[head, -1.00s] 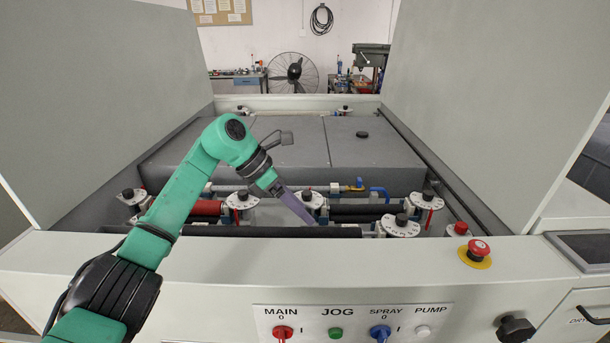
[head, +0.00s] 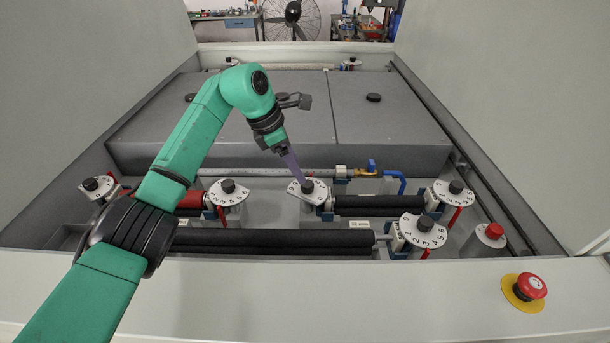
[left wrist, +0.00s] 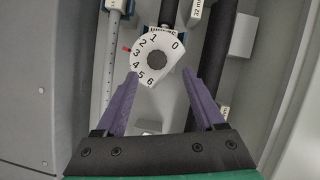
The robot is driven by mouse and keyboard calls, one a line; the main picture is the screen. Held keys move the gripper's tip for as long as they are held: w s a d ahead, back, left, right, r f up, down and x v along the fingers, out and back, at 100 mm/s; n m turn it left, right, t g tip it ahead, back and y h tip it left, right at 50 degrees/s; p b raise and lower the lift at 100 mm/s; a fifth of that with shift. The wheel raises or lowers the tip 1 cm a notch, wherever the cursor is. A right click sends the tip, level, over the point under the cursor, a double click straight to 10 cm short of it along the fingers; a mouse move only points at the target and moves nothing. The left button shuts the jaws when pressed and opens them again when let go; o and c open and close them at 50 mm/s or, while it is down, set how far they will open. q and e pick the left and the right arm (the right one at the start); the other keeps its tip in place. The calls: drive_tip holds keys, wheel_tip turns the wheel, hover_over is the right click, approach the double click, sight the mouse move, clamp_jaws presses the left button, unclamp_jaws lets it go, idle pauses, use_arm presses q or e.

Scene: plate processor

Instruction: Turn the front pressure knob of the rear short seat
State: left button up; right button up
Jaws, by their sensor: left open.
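Several dark pressure knobs on white numbered dials stand along the rollers in the head view. My left gripper (head: 302,178) points down at the middle dial's knob (head: 307,187), at the left end of the short black roller (head: 380,205). In the left wrist view this dial (left wrist: 143,68) reads 0 to 6, with a red pointer by 2 and 3. Its dark round knob (left wrist: 157,62) lies just beyond and between my open purple fingertips (left wrist: 160,76). The fingers are empty; contact with the dial cannot be told. My right gripper is not in view.
Other dial knobs stand at left (head: 228,187), far left (head: 90,184), right (head: 456,187) and front right (head: 426,224). A long black roller (head: 270,242) runs in front. Tall grey panels flank the bay. A red emergency button (head: 531,286) sits on the front ledge.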

sight(307, 183)
use_arm(q)
drive_tip(key=x, duration=0.2)
drive_tip(key=p+x, duration=0.1)
drive_tip(key=x, duration=0.1)
drive_tip(key=w+x, duration=0.1)
drive_tip(key=x, duration=0.1)
drive_tip(key=shift+s+d+f, duration=0.1)
drive_tip(key=shift+s+f, duration=0.05)
drive_tip(key=shift+f, duration=0.15)
drive_tip(key=shift+s, duration=0.1)
clamp_jaws()
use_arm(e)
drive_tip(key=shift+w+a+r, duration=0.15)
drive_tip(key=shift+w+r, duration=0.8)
use_arm(q)
drive_tip(key=shift+n, duration=0.3)
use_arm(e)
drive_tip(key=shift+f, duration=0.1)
